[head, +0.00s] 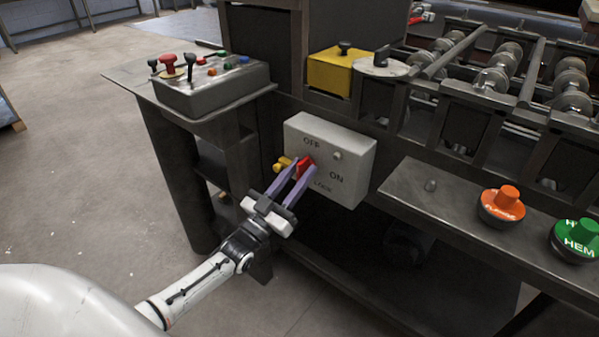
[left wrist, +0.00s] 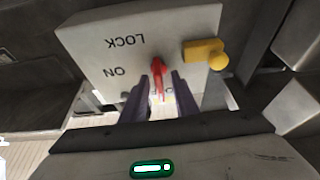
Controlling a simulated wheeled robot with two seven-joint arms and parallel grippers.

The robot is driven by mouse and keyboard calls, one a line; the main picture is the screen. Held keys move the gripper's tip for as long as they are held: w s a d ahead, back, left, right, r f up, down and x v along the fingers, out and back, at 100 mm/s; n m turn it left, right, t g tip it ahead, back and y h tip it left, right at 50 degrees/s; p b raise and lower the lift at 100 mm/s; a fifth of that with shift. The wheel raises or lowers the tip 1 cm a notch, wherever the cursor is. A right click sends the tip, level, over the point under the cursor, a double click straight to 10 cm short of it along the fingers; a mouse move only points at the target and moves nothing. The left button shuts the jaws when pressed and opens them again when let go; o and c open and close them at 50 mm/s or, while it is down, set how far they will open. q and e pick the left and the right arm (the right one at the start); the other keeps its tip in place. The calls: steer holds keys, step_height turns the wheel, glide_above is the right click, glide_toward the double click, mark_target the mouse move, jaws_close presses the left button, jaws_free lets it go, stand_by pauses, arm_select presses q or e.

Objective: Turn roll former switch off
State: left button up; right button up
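The roll former switch is a pale grey box (head: 345,135) on the machine's front, labelled OFF at top, ON at right and LOCK at the bottom. Its red handle (head: 305,165) is at the box's left part and also shows in the left wrist view (left wrist: 158,70). A yellow knob (left wrist: 205,53) sticks out of the box's side. My left gripper (head: 301,168) has its two purple fingers on either side of the red handle, with slight gaps visible in the left wrist view. The fingers partly hide the handle and a label. My right gripper is out of view.
A control box (head: 212,88) with several coloured knobs stands on the side table. An orange button (head: 503,205) and a green HEM button (head: 575,240) sit on a ledge at right. Rollers (head: 505,65) line the machine top. Floor at left is clear.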

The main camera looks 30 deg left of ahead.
arm_select(q)
steer(key=v, duration=1)
steer(key=shift+s, duration=0.2)
stand_by(0.3)
